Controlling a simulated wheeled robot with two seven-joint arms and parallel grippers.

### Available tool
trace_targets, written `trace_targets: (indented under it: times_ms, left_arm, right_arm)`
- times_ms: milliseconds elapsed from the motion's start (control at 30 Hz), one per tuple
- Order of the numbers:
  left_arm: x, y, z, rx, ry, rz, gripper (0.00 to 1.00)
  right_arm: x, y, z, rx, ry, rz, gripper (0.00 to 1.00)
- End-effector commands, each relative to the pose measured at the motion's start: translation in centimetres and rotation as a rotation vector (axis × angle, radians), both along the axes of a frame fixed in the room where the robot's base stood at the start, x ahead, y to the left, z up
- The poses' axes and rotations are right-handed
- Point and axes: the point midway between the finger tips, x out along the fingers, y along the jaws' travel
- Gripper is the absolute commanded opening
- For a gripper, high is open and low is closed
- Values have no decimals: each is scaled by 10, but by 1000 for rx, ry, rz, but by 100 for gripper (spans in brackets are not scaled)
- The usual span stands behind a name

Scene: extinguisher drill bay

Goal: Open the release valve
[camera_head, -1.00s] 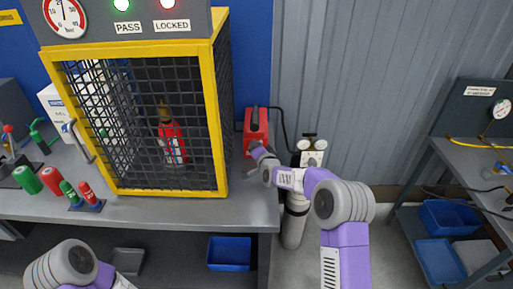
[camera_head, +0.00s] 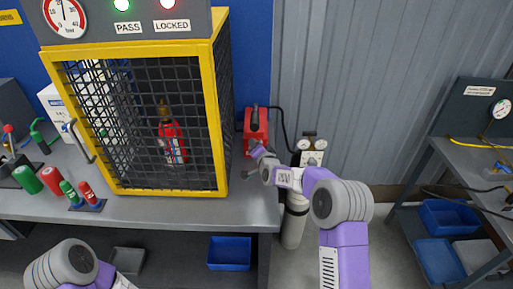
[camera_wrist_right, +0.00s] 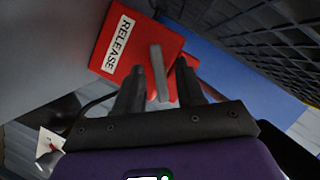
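The release valve is a red box (camera_head: 262,126) on the bench, right of the yellow-framed cage. In the right wrist view the red box (camera_wrist_right: 170,42) carries a white RELEASE label (camera_wrist_right: 118,43). A grey lever (camera_wrist_right: 158,72) stands out from it. My right gripper (camera_wrist_right: 160,78) has its two dark fingers apart, one on each side of the lever, with gaps showing. In the head view my right gripper (camera_head: 255,160) is small and close to the box's front. Of my left arm only the forearm shows at the bottom left; its gripper is out of frame.
The cage (camera_head: 221,110) with a red extinguisher (camera_head: 172,143) inside stands just left of the valve. A grey gas cylinder (camera_head: 294,222) with gauges stands right of the bench. A blue bin (camera_head: 229,253) lies below. Above the cage are PASS and LOCKED lamps.

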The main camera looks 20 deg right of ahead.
Motion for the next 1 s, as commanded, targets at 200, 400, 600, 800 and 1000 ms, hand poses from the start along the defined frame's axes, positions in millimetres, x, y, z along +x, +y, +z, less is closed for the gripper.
trace_targets:
  times_ms: [200, 400, 600, 800, 1000]
  left_arm:
    - [0, 0, 1, 0, 0, 0, 100]
    - [0, 0, 4, 0, 0, 0, 100]
    - [0, 0, 5, 0, 0, 0, 100]
    - [0, 0, 6, 0, 0, 0, 100]
    - [0, 0, 6, 0, 0, 0, 100]
  right_arm:
    - [-13, -1, 4, 0, 0, 0, 38]
    - [-40, -2, 11, 0, 0, 0, 38]
    - [-63, -3, 17, 1, -1, -2, 38]
    - [-73, -3, 18, 0, -1, -1, 38]
    - [-73, -3, 18, 0, -1, -1, 38]
